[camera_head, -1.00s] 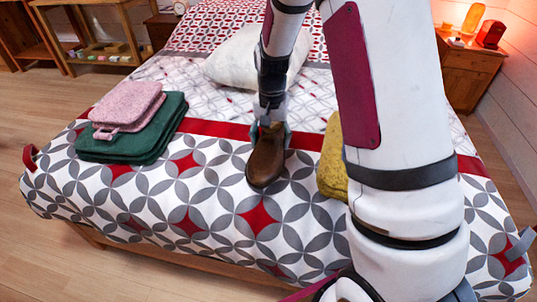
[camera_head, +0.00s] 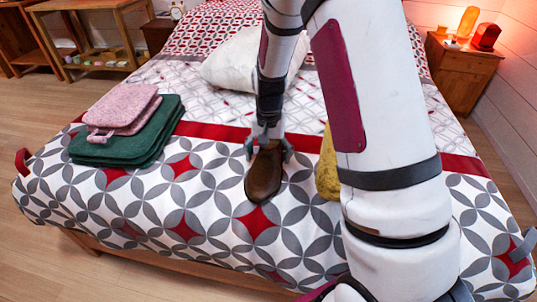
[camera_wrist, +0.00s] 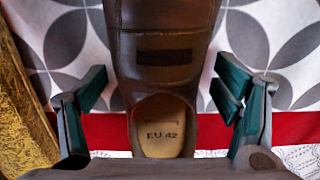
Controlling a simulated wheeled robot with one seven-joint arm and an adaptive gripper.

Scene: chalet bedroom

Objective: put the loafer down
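The brown loafer (camera_head: 264,174) lies on the patterned bedspread (camera_head: 215,215), toe pointing at the near edge of the bed. My gripper (camera_head: 268,153) is above its heel end, with one finger on each side. In the wrist view the loafer (camera_wrist: 165,70) lies between the spread fingers of my gripper (camera_wrist: 160,88), with a visible gap on each side. The insole reads "EU 42". The gripper is open, and the loafer appears to rest on the bed.
Green folded cloths (camera_head: 160,130) with pink ones (camera_head: 125,106) on top are at the left. A white pillow (camera_head: 228,66) lies behind. The bedspread in front is clear.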

